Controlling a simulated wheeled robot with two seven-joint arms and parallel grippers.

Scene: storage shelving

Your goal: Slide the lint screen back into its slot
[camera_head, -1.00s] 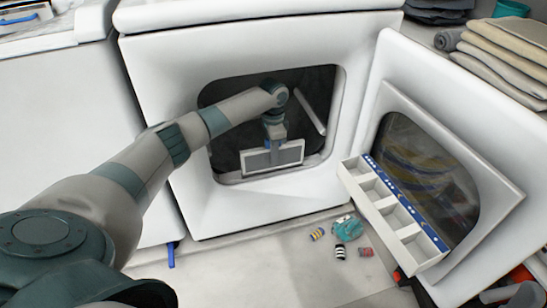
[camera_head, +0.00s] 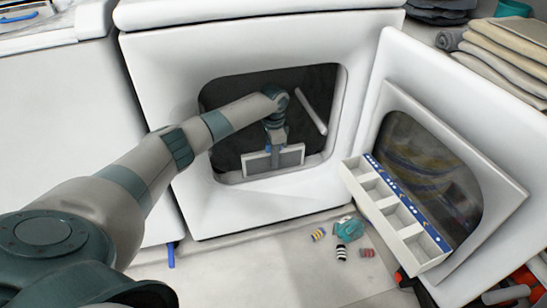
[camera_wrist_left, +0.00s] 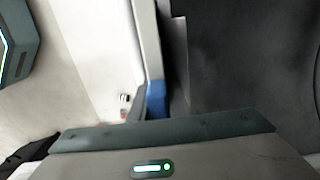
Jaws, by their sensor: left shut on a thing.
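The lint screen (camera_head: 291,157) is a flat grey panel with a pale frame. It stands upright at the lower edge of the dryer's opening (camera_head: 232,181). My left gripper (camera_head: 274,149) reaches into the opening from the left and is shut on the screen's upper part. In the left wrist view a blue part (camera_wrist_left: 156,100) shows at the gripper, beside a pale edge and a dark panel. The slot itself is hidden behind the screen and gripper, so I cannot tell how far in the screen sits. My right gripper is not in view.
The dryer door (camera_head: 508,160) hangs open at the right. Striped rolls and a teal item (camera_head: 349,230) lie on the floor below. Folded towels (camera_head: 505,55) are at the upper right.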

